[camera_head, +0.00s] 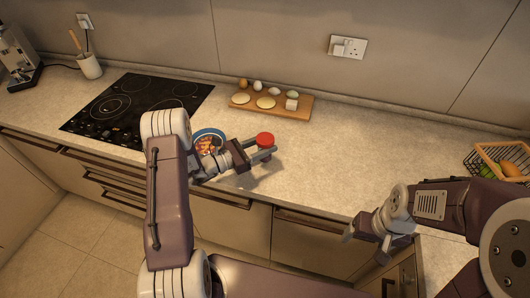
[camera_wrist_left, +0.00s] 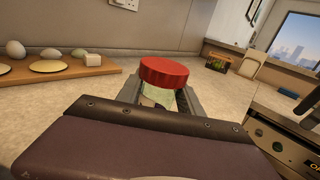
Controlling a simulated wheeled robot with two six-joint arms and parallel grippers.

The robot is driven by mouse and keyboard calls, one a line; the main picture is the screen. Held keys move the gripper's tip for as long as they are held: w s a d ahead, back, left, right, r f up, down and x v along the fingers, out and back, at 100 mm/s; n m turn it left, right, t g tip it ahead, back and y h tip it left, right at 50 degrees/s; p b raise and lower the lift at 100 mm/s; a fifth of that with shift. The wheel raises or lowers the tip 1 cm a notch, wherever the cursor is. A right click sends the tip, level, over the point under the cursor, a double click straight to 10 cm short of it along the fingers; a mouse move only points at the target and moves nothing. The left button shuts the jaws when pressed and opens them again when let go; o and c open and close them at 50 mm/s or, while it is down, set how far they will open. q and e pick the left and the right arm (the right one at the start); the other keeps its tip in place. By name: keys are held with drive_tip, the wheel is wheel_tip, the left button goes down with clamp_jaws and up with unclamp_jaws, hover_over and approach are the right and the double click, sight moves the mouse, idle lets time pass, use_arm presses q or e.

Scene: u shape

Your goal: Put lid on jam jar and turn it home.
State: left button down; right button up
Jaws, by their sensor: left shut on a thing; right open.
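The red lid (camera_head: 265,138) sits on top of the jam jar, between the fingertips of my left gripper (camera_head: 265,152). My left gripper is shut on the jar, below the lid. How tightly the lid is seated cannot be told. My right gripper (camera_head: 368,232) is open and empty, near the counter's front edge, well to the right of the jar.
A wooden board (camera_head: 296,112) with eggs and pale round pieces lies behind the jar. A blue-rimmed dish (camera_head: 208,133) is partly hidden by my left arm. A black hob (camera_head: 125,104) is at the left, a wire basket (camera_head: 485,158) at the right.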

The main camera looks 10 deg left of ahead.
use_arm(q)
wheel_tip(320, 180, down, 4)
idle(0.4)
drive_tip(key=shift+f, duration=0.15)
drive_tip(key=c, duration=0.8)
unclamp_jaws()
drive_tip(key=shift+o, duration=0.2)
